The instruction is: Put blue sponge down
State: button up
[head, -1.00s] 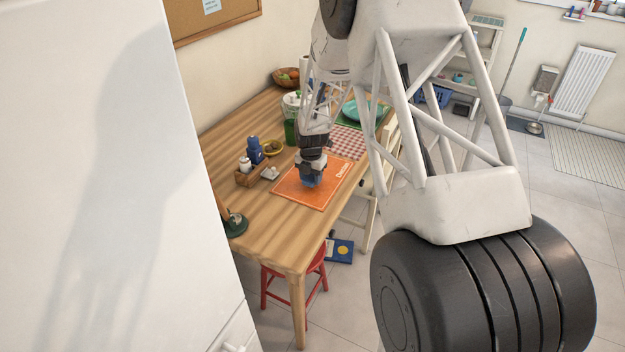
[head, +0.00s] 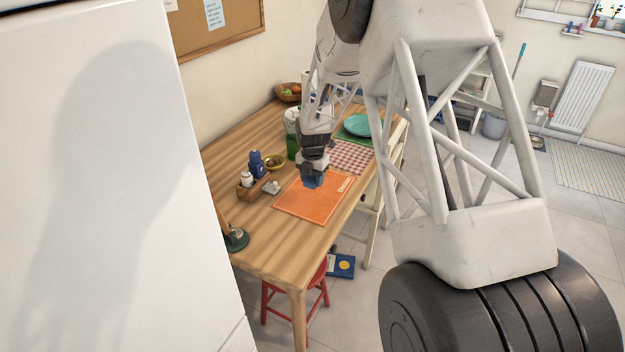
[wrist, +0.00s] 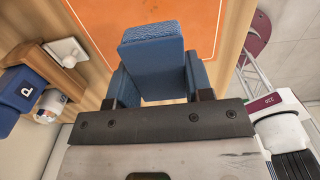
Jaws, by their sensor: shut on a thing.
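The blue sponge (wrist: 155,62) is a dark blue block between the fingers of my gripper (wrist: 157,85) in the wrist view. My gripper is shut on it. In the head view, my gripper (head: 313,172) hangs over the upper left part of an orange placemat (head: 318,205), with the blue sponge (head: 312,181) at its lower end. The placemat also shows behind the sponge in the wrist view (wrist: 100,22). I cannot tell for sure whether the sponge touches the mat or is just above it.
The mat's front is bare.

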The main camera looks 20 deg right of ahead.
dwell(0.3)
jog(key=s+a, duration=0.2)
jog(key=s, duration=0.1)
jog(key=s+a, duration=0.2)
jog(key=s, duration=0.2)
jog(key=s+a+f, duration=0.1)
jog(key=s+a, duration=0.1)
jog(key=s, duration=0.2)
jog(key=shift+s+a+f, duration=0.1)
jog(key=shift+a, duration=0.3)
jog(key=s+a, duration=0.1)
jog(key=s, duration=0.3)
jog(key=s+a+f, duration=0.1)
jog(key=s+a, duration=0.1)
jog(key=s, duration=0.3)
jog(key=s+a+f, duration=0.1)
jog(key=s+a, duration=0.1)
jog(key=s, duration=0.3)
jog(key=shift+s+a, duration=0.15)
send_over(283, 230)
jog(key=shift+f, duration=0.75)
jog(key=shift+f, duration=1.75)
jog(key=shift+f, duration=0.1)
